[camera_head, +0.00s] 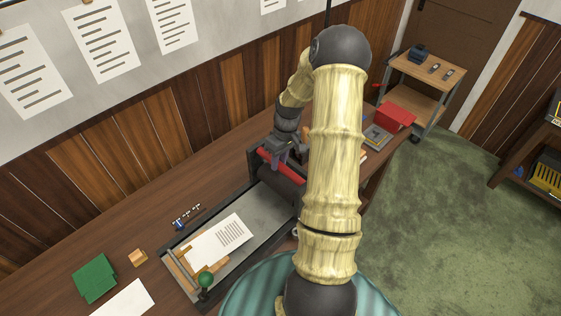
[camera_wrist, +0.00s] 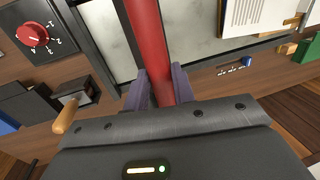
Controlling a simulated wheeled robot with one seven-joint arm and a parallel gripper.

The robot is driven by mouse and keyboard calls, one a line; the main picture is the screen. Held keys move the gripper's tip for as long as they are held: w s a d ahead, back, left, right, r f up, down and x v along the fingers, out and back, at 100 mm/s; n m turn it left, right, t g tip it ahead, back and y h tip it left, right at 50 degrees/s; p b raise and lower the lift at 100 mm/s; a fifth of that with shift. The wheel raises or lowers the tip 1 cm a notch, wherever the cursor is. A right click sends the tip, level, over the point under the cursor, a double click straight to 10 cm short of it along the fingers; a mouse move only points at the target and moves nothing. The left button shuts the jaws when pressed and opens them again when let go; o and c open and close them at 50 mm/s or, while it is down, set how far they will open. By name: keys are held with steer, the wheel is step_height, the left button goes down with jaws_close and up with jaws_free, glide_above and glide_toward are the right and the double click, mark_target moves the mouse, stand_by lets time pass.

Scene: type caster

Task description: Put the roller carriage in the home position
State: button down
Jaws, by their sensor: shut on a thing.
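The printing press bed (camera_head: 263,215) is a long grey tray with dark rails on the bench. The dark roller carriage (camera_head: 282,187) sits at the right part of the bed, partly hidden behind my arm. A red bar (camera_head: 280,166) runs across the carriage; it also shows in the wrist view (camera_wrist: 148,40). My gripper (camera_head: 277,150) is shut around the red bar, with its purple fingers on either side of it in the wrist view (camera_wrist: 161,88). The right end of the press is hidden by my arm.
A printed sheet (camera_head: 217,240) lies on the bed's left part, near a green knob (camera_head: 206,280). A red dial (camera_wrist: 32,34) and a wooden-handled crank (camera_wrist: 66,116) show in the wrist view. A red box (camera_head: 396,117) stands right; a green block (camera_head: 94,277) lies left.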

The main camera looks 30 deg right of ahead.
steer(key=shift+d, duration=0.3)
steer(key=c, duration=1.2)
jaws_free()
steer(key=shift+d, duration=0.15)
steer(key=shift+o, duration=0.2)
steer(key=shift+a, duration=0.2)
steer(key=shift+w+r, duration=0.1)
steer(key=shift+r, duration=0.05)
steer(key=d+r+b, duration=0.3)
steer(key=r+b, duration=0.1)
steer(key=r, duration=1.2)
steer(key=shift+w+d+r+b, duration=0.2)
steer(key=shift+w+r+b, duration=0.1)
steer(key=shift+r, duration=0.1)
steer(key=shift+a, duration=0.1)
